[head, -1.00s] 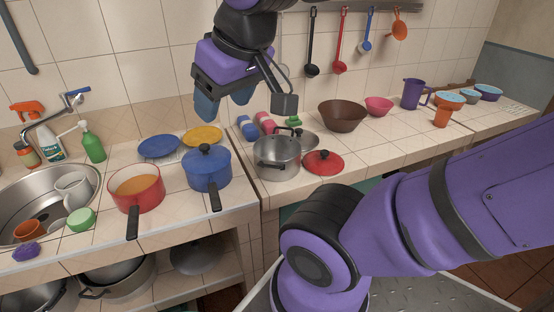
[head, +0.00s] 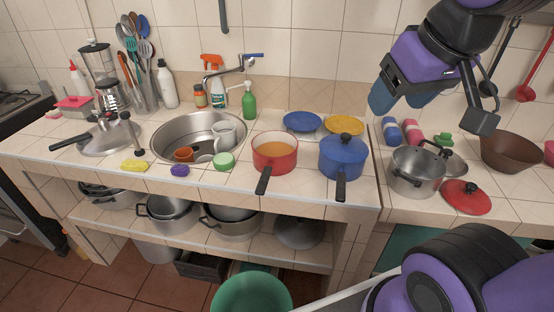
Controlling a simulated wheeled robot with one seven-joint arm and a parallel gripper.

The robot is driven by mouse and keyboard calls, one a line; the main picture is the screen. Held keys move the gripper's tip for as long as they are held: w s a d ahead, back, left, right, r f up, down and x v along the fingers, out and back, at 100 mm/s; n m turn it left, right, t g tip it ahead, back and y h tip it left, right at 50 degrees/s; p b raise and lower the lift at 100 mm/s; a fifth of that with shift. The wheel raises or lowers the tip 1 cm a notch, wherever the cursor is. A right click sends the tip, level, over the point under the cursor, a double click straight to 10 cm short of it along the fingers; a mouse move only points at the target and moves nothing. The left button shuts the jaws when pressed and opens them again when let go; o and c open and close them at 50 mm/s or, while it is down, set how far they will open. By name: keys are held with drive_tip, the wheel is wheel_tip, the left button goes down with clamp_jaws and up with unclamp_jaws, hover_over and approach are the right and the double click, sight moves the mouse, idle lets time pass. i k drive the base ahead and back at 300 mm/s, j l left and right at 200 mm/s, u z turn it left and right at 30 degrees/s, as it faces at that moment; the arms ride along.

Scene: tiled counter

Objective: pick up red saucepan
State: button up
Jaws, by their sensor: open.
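The red saucepan (head: 275,157) stands upright on the tiled counter, between the sink and a blue lidded pot. It holds something orange, and its black handle points toward the front edge of the counter. My gripper (head: 428,112) is open and empty. It is raised above the counter at the upper right, in front of the tiled wall, well to the right of the red saucepan and apart from it.
The blue lidded pot (head: 343,160) stands close to the right of the saucepan. Blue (head: 302,121) and yellow (head: 345,125) plates lie behind. The sink (head: 168,137) is to the left, with a green bowl (head: 223,162) at its edge. A steel pot (head: 416,176) stands at right.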

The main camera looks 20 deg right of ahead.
sight(275, 152)
drive_tip(key=l+z, duration=0.25)
drive_tip(key=l, duration=1.15)
